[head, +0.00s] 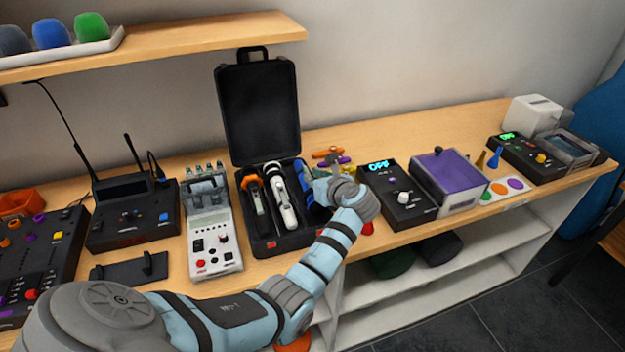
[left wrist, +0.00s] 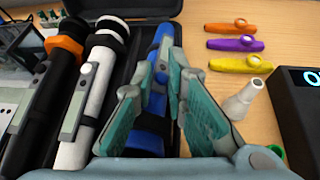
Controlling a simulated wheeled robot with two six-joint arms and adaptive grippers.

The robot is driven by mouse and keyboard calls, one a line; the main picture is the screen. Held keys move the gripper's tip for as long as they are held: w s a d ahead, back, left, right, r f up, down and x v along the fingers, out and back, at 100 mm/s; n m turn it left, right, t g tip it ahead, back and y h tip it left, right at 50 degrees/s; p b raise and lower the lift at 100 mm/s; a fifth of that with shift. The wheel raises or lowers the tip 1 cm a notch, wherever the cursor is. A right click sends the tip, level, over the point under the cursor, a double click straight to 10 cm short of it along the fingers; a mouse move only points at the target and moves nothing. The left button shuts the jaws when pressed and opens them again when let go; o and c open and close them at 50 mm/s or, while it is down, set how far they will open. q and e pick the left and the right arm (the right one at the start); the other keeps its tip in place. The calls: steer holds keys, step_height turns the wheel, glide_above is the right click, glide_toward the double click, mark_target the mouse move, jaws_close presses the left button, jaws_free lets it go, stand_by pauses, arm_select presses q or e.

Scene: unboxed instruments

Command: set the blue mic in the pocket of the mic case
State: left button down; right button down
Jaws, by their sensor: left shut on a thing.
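The black mic case (head: 288,241) stands open on the bench, its lid (head: 258,112) upright at the back. A black mic with an orange ring (head: 256,203) and a white mic (head: 283,201) lie side by side in its left and middle pockets. The blue mic (left wrist: 160,38) is at the right side of the case, roughly parallel to them. My left gripper (left wrist: 163,78) is shut on the blue mic, with a finger on each side of it. In the head view, my left gripper (head: 322,188) hides most of it. I cannot tell whether it rests on the pocket floor.
Orange, purple and yellow kazoos (left wrist: 231,44) lie right of the case, near a pale cone-shaped piece (left wrist: 243,100). A black box with a lit display (head: 395,192) stands further right. A grey handheld meter (head: 212,230) stands close on the left.

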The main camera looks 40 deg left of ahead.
arm_select(q)
steer(key=shift+s+d+f+b, duration=0.1)
steer(key=shift+f+b, duration=0.2)
steer(key=shift+b, duration=0.1)
stand_by(0.5)
steer(key=c, duration=1.8)
jaws_free()
steer(key=shift+o, duration=1.3)
steer(key=v, duration=0.7)
steer(key=shift+d+r, duration=0.1)
steer(key=shift+d, duration=0.2)
steer(key=shift+a, duration=0.2)
